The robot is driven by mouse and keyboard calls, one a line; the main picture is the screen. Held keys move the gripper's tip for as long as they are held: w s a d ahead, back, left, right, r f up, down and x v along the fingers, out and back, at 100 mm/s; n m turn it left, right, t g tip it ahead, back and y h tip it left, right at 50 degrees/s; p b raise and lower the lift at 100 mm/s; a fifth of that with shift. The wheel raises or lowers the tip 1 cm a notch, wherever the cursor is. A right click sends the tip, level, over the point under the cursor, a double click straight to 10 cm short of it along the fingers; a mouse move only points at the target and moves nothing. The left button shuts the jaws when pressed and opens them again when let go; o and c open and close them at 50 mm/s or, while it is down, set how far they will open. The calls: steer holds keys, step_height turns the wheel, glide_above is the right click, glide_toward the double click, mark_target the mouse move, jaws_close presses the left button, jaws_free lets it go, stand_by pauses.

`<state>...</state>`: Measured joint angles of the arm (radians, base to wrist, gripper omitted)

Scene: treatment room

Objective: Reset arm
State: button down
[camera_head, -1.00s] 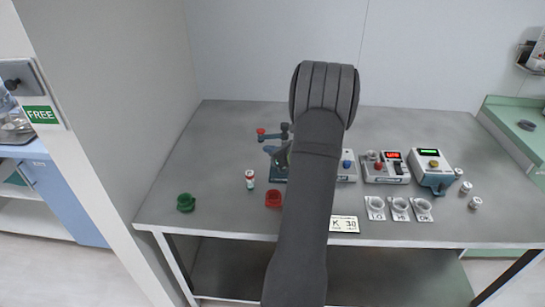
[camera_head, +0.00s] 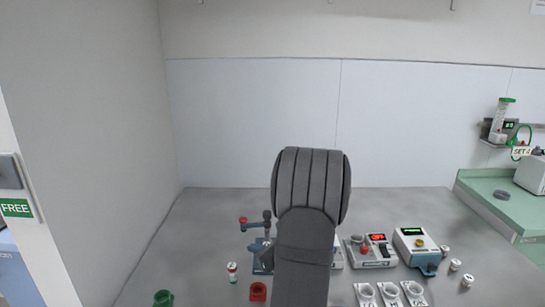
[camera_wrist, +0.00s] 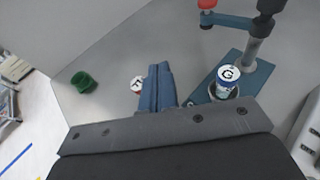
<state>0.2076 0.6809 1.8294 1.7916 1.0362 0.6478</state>
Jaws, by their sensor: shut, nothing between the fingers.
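My gripper (camera_wrist: 157,68) shows in the wrist view as two blue fingers pressed together, shut and empty. It is above the grey table (camera_wrist: 105,55). A white-topped vial (camera_wrist: 136,85) stands just left of the fingers, partly hidden by them. In the head view my dark arm rises in front of the table (camera_head: 200,235) and hides the gripper.
A blue press (camera_wrist: 250,75) holding a vial marked G (camera_wrist: 228,76) is right of my fingers. A green cup (camera_wrist: 84,82) is at left.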

glide_toward(244, 229)
steer(key=s+a+x, duration=0.1)
steer(key=x, duration=0.4)
steer(key=shift+w+d, duration=0.25)
steer(key=shift+w, duration=0.55)
steer(key=shift+s, duration=0.1)
steer(key=s+d+r, duration=0.2)
steer(key=s+r, duration=0.1)
steer(key=s, duration=1)
steer(key=w+f, duration=0.1)
steer(key=w, duration=0.3)
steer(key=w+a+f, duration=0.1)
steer(key=w, duration=0.3)
steer(key=w+a+f, duration=0.1)
steer(key=w, duration=0.4)
steer(key=shift+w, duration=0.1)
steer(key=d, duration=0.1)
steer(key=s+d, duration=0.1)
steer(key=d, duration=0.1)
steer(key=s+d, duration=0.1)
steer(key=d, duration=0.1)
steer(key=shift+s, duration=0.1)
steer(key=shift+d+n+g+y, duration=0.35)
steer(key=shift+n+g+y, duration=0.25)
steer(key=shift+n+g, duration=0.2)
